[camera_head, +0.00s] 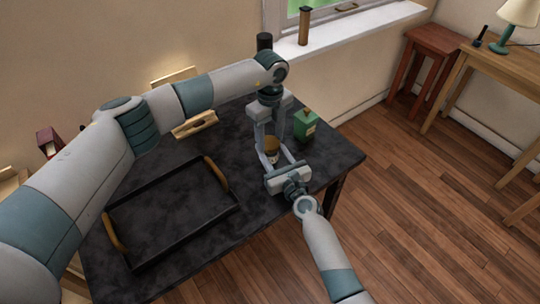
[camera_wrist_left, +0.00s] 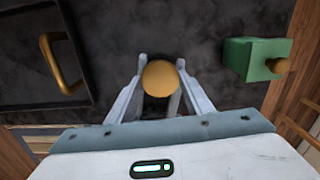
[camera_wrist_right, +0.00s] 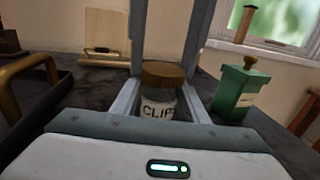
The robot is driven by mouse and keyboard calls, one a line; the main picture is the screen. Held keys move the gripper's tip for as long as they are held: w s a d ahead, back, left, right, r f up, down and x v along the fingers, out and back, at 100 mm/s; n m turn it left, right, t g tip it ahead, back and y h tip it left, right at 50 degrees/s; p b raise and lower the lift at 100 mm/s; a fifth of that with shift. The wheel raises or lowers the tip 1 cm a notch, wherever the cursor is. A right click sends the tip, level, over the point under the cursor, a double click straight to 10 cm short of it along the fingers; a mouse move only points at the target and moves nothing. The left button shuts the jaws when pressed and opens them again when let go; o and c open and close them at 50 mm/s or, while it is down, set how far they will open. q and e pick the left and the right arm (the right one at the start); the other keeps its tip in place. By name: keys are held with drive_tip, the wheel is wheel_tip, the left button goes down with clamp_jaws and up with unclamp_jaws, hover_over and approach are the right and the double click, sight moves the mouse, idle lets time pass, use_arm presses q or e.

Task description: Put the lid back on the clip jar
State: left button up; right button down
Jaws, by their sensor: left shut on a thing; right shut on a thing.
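The clip jar (camera_wrist_right: 158,108) stands upright on the dark table, pale with a "CLIP" label. Its round brown lid (camera_wrist_right: 163,76) is at the jar's mouth, level, with no gap that I can make out. My left gripper (camera_wrist_left: 161,64) comes down from above with its fingers on either side of the lid (camera_wrist_left: 159,78), shut on it. My right gripper (camera_wrist_right: 160,98) reaches in low from the front, its fingers on both sides of the jar body, shut on it. In the head view the jar (camera_head: 273,157) is partly hidden by the fingers.
A green canister (camera_head: 305,126) with a knob stands close to the right of the jar. A black tray (camera_head: 165,215) with wooden handles lies at the left on the dark table (camera_head: 335,160). A wooden stand (camera_wrist_right: 107,35) is at the back. The table's right edge is near.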

use_arm(q)
drive_tip(key=m, duration=0.4)
drive_tip(key=shift+m, duration=0.4)
drive_tip(key=m, duration=1.4)
drive_tip(key=shift+f, duration=0.1)
drive_tip(key=shift+a, duration=0.1)
drive_tip(key=o, duration=1.1)
drive_tip(key=shift+o, duration=0.2)
